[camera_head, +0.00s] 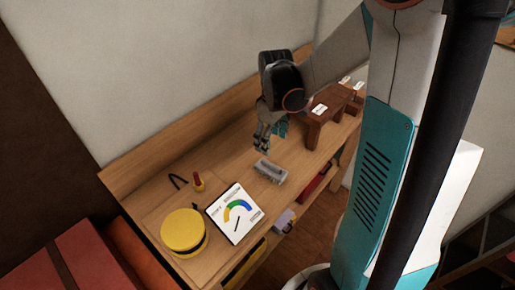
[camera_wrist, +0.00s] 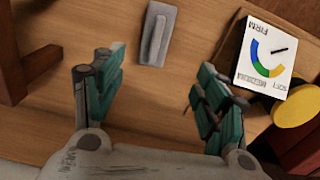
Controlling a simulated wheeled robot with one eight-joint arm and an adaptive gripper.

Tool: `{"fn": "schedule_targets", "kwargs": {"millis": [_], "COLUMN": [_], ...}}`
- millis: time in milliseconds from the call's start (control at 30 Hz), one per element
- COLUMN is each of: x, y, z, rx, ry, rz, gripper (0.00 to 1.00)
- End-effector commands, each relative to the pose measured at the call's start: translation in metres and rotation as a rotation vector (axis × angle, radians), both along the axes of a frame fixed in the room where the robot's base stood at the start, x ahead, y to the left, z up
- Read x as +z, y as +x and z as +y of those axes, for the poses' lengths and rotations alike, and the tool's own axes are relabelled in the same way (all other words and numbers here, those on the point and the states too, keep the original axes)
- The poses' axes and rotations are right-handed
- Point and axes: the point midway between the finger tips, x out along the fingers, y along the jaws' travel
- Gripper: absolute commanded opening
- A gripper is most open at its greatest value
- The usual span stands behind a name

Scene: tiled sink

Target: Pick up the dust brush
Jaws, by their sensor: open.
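A grey block with a raised bar along its top, which looks like the dust brush (camera_head: 270,170), lies flat on the wooden bench. It also shows at the top middle of the wrist view, as the dust brush (camera_wrist: 156,36), whole and uncovered. My gripper (camera_head: 262,142) is above the bench, just behind and slightly left of the brush in the head view. In the wrist view my gripper (camera_wrist: 160,66) has its two teal-padded fingers spread wide with nothing between them. The brush lies beyond the fingertips, apart from them.
A white card with a coloured dial (camera_head: 235,213) and a yellow round thing (camera_head: 183,231) lie left of the brush. A small red-tipped item (camera_head: 198,181) stands behind. A dark wooden stand (camera_head: 325,122) is to the right. Bare bench surrounds the brush.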

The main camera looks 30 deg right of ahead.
Motion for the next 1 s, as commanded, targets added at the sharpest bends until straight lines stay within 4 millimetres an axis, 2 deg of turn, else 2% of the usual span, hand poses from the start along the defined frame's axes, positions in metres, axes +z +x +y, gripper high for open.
{"fn": "schedule_targets", "kwargs": {"millis": [167,433,533,767,1000], "x": [-0.023,-0.072,-0.082,-0.093,-0.125], "y": [0.0,0.0,0.0,0.0,0.002], "z": [-0.002,-0.002,-0.002,-0.003,-0.01], "rx": [0.003,0.003,0.003,0.002,0.003], "ry": [0.002,0.002,0.002,0.002,0.002], "rz": [0.008,0.006,0.006,0.006,0.006], "gripper": [0.67,0.67,0.67,0.67,0.67]}}
